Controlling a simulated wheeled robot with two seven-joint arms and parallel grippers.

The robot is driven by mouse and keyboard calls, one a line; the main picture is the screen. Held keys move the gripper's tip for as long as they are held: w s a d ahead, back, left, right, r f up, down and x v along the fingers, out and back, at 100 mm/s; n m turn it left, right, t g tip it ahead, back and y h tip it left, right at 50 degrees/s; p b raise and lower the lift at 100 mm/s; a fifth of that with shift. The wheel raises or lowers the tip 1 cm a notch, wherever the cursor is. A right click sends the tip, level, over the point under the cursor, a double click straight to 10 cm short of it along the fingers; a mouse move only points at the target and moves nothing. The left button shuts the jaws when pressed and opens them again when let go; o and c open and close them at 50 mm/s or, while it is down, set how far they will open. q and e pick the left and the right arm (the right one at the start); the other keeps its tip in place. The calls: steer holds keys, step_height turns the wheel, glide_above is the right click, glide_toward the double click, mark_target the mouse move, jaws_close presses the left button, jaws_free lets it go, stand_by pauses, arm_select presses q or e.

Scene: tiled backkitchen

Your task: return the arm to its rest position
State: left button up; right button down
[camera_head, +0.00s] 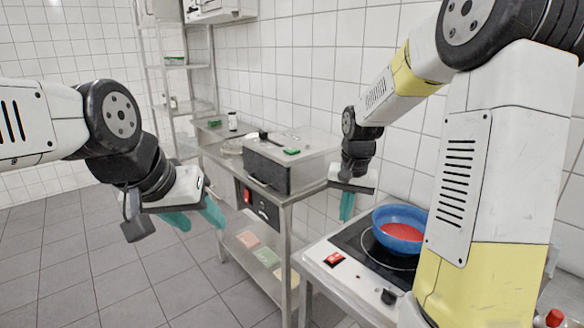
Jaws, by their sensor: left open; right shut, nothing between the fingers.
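My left gripper (196,216) is at the left, with its teal fingers apart and nothing between them. It hangs over the open floor, in front of the steel counter. My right gripper (347,206) is near the middle, pointing down with its teal fingers together and empty. It is in the air beside the hob, to the left of a blue bowl (386,216) with red contents. My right arm crosses the right side of the view and hides part of the hob and wall.
The blue bowl stands on the black hob (357,243). A steel appliance (309,160) stands on a steel counter with a lower shelf. A wire rack (178,108) stands behind. A red-capped bottle (554,318) is at the lower right. The tiled floor at left is clear.

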steer(key=s+a+r+n+t, duration=0.1)
steer(key=s+r+n+t, duration=0.1)
steer(key=s+r, duration=0.4)
steer(key=s+a+r+n+t+y, duration=0.1)
steer(key=s+r, duration=0.5)
steer(key=s, duration=0.8)
steer(key=shift+n+t+y, duration=0.3)
steer(key=shift+n+t, duration=0.1)
steer(key=shift+t, duration=0.4)
steer(key=c, duration=2.1)
jaws_free()
